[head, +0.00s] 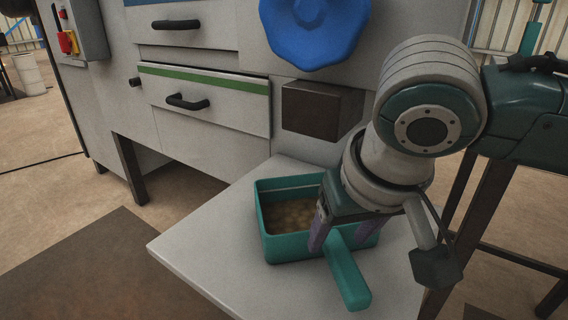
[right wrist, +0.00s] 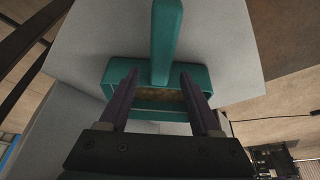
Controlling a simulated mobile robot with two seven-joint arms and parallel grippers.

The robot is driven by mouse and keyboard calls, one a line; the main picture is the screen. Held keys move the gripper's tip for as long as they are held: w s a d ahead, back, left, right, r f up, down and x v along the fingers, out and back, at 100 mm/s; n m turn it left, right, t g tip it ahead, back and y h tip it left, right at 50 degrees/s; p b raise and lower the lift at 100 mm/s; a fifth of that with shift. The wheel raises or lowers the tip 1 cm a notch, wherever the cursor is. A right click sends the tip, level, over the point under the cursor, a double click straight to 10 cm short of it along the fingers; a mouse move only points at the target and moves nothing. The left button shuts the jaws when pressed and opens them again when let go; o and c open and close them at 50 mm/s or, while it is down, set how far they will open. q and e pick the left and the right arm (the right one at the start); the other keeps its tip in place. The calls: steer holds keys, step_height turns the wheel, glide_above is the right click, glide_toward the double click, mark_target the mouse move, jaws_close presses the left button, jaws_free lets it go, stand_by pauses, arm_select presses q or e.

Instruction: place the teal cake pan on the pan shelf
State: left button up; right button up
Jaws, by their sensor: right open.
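The teal cake pan (head: 290,248) stands upright on a pale flat shelf (head: 215,250), close to the grey machine. Its inside is brownish and lumpy. Its teal handle (head: 347,280) points toward the front of the shelf; the handle also shows in the right wrist view (right wrist: 167,40). My right gripper (head: 342,238) is open at the handle end of the pan. In the right wrist view its two purple fingers (right wrist: 159,78) lie on either side of the handle's line, with a gap between them. Whether they touch the pan cannot be told. The gripper hides the pan's right part. My left gripper is not in view.
The grey machine has a green-striped drawer (head: 205,95) with a black handle, a dark brown block (head: 320,110) and a blue knob wheel (head: 315,30) above the shelf. The shelf's left part is bare. A brown mat (head: 90,265) lies on the floor.

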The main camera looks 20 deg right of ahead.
steer(key=p+v, duration=0.3)
steer(key=v, duration=0.5)
steer(key=s+a+f+n+y, duration=0.3)
steer(key=s+a, duration=0.3)
steer(key=s, duration=0.2)
steer(key=s+d+f+g+h, duration=0.1)
steer(key=s+d+f+h, duration=0.1)
steer(key=s+d, duration=0.6)
steer(key=shift+s, duration=0.2)
